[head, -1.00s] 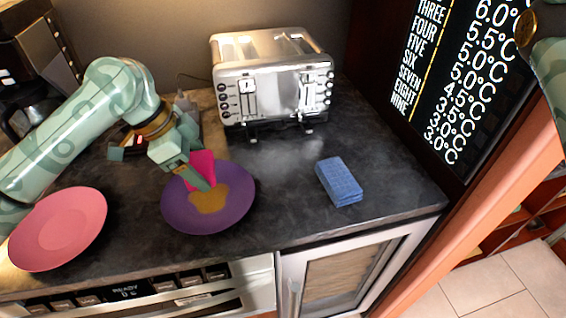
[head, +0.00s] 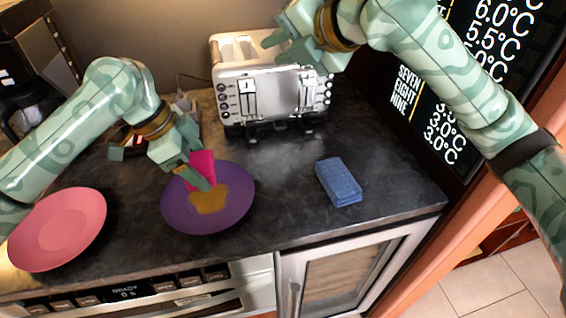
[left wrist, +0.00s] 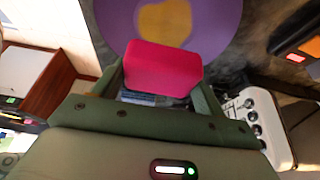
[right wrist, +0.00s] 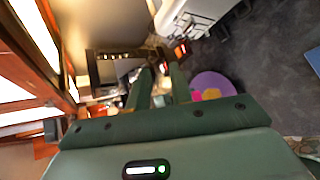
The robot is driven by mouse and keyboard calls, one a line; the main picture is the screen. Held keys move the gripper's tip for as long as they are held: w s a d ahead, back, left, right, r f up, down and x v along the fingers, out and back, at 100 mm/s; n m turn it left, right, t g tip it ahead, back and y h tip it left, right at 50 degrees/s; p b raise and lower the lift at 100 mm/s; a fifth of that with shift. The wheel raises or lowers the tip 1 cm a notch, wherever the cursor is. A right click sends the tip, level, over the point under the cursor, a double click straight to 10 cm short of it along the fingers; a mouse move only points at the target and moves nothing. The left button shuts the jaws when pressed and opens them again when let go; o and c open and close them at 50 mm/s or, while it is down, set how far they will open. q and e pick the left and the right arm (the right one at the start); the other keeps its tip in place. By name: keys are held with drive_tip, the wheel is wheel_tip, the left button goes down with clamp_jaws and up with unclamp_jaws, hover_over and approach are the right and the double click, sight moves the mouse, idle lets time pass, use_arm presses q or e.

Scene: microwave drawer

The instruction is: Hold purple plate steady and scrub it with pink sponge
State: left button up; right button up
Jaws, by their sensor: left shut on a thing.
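The purple plate (head: 238,212) lies on the dark counter with a yellow-brown stain (head: 208,200) on it. My left gripper (head: 200,178) is shut on the pink sponge (head: 204,160), above the plate's far part. The sponge also shows between the fingers in the left wrist view (left wrist: 163,68), with the plate (left wrist: 215,25) beyond it. I cannot tell whether the sponge touches the plate. My right gripper (head: 276,46) is open and empty, raised in front of the toaster's top.
A silver toaster (head: 240,100) stands at the back of the counter. A blue sponge (head: 340,182) lies to the right of the plate. A pink plate (head: 60,228) lies at the left. The counter between the purple plate and the blue sponge is clear.

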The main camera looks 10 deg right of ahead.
sight(247, 200)
drive_tip(key=s+a+f+n+g, duration=0.1)
drive_tip(key=s+f+g, duration=0.35)
drive_tip(key=f, duration=0.35)
drive_tip(key=s+a+f+n+g, duration=0.1)
drive_tip(key=s+f+g, duration=0.2)
drive_tip(key=s+f, duration=0.4)
drive_tip(key=x, duration=0.8)
drive_tip(key=w+x, duration=0.1)
drive_tip(key=x, duration=0.3)
drive_tip(key=shift+d, duration=0.4)
drive_tip(key=shift+w+a+f, duration=0.15)
drive_tip(key=shift+a+f, duration=0.2)
drive_tip(key=shift+f, duration=0.25)
clamp_jaws()
drive_tip(key=shift+o, duration=1.3)
unclamp_jaws()
clamp_jaws()
